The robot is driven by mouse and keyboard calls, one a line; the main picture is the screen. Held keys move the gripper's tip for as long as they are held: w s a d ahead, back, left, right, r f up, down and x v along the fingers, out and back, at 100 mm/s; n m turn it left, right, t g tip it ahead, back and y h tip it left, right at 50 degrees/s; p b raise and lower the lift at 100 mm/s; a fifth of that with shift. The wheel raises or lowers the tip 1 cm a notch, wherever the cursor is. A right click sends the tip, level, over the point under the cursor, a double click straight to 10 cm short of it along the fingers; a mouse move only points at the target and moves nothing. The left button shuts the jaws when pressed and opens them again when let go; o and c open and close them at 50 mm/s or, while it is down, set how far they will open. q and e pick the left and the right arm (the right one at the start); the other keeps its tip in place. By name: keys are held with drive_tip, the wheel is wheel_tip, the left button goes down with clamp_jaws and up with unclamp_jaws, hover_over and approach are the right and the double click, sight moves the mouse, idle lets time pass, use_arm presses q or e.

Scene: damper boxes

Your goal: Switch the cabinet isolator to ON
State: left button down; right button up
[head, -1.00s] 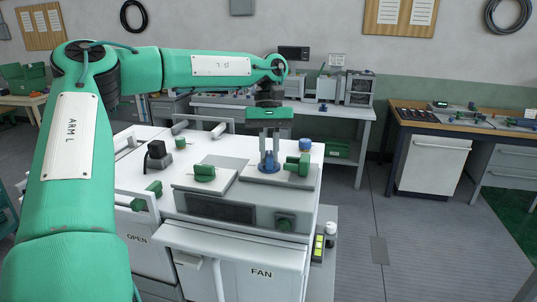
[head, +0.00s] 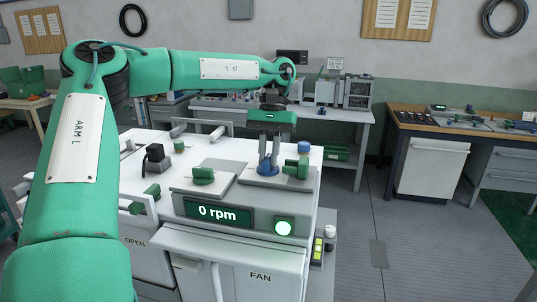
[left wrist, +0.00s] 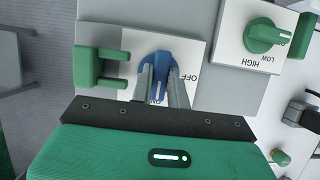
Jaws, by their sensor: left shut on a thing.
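The cabinet isolator is a blue rotary handle (head: 264,167) on a white plate on top of the white cabinet. In the left wrist view the blue handle (left wrist: 159,72) stands between my fingers, with OFF printed to its right and a partly hidden label, seemingly ON, below it. My left gripper (head: 268,160) points down and is shut on the handle; its fingers also show in the left wrist view (left wrist: 160,80). The cabinet display (head: 217,214) is lit and reads 0 rpm. My right gripper is not in view.
A green bracket (head: 297,168) stands right beside the isolator. A green LOW/HIGH selector (head: 203,176) sits to its left. A blue cap (head: 304,147), a black block (head: 156,157) and white rails share the cabinet top.

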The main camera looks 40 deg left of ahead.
use_arm(q)
drive_tip(key=c, duration=1.4)
unclamp_jaws()
drive_tip(key=shift+o, duration=0.2)
drive_tip(key=shift+r, duration=0.1)
drive_tip(key=v, duration=1.3)
drive_tip(key=shift+r, duration=0.3)
drive_tip(key=shift+w+f, duration=0.1)
drive_tip(key=shift+w, duration=0.05)
